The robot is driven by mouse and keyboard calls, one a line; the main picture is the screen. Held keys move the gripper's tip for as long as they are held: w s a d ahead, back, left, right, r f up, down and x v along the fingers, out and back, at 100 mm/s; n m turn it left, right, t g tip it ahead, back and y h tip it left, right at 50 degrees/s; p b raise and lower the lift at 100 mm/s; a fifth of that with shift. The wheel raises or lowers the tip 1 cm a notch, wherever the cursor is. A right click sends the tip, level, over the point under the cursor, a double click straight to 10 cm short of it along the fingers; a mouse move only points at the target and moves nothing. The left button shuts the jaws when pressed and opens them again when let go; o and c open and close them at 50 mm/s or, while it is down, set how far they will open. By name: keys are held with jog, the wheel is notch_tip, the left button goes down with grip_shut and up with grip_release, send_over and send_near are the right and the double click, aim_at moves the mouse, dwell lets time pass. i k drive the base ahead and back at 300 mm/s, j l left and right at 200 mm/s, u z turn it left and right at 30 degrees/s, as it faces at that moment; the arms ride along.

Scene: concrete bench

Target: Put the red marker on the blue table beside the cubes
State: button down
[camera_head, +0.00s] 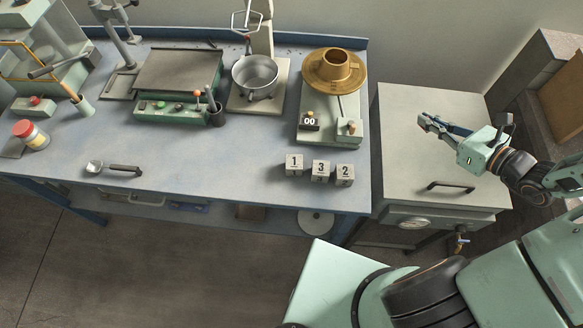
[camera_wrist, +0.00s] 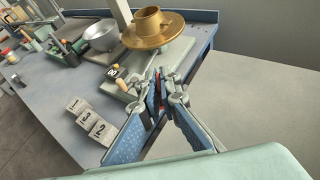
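My gripper (camera_head: 428,121) is above the pale cabinet, right of the blue table (camera_head: 230,185). In the wrist view its fingertips (camera_wrist: 159,83) are closed around a thin red thing, which looks like the red marker (camera_wrist: 157,90). The fingers hide most of it. Three grey cubes stand in a row near the table's front right edge: cube 1 (camera_head: 294,164), cube 3 (camera_head: 320,170) and cube 2 (camera_head: 345,174). They also show at the left of the wrist view (camera_wrist: 88,118). The gripper is right of them and apart from them.
A scale with a brass funnel (camera_head: 334,70) stands behind the cubes. A ladle (camera_head: 115,168) lies at front left. The tabletop left of the cubes is clear.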

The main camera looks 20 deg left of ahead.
aim_at(257, 159)
jog(key=k+j+z, duration=0.1)
jog(key=j, duration=0.3)
jog(key=k+j+z, duration=0.1)
jog(key=j, duration=0.35)
jog(key=k+j+z, duration=0.1)
jog(key=j, duration=0.3)
jog(key=k+j+z, duration=0.1)
jog(key=j, duration=0.25)
jog(key=k+j+z, duration=0.1)
jog(key=j, duration=0.3)
jog(key=k+j, duration=0.3)
jog(key=k+j+z, duration=0.15)
jog(key=j, duration=0.3)
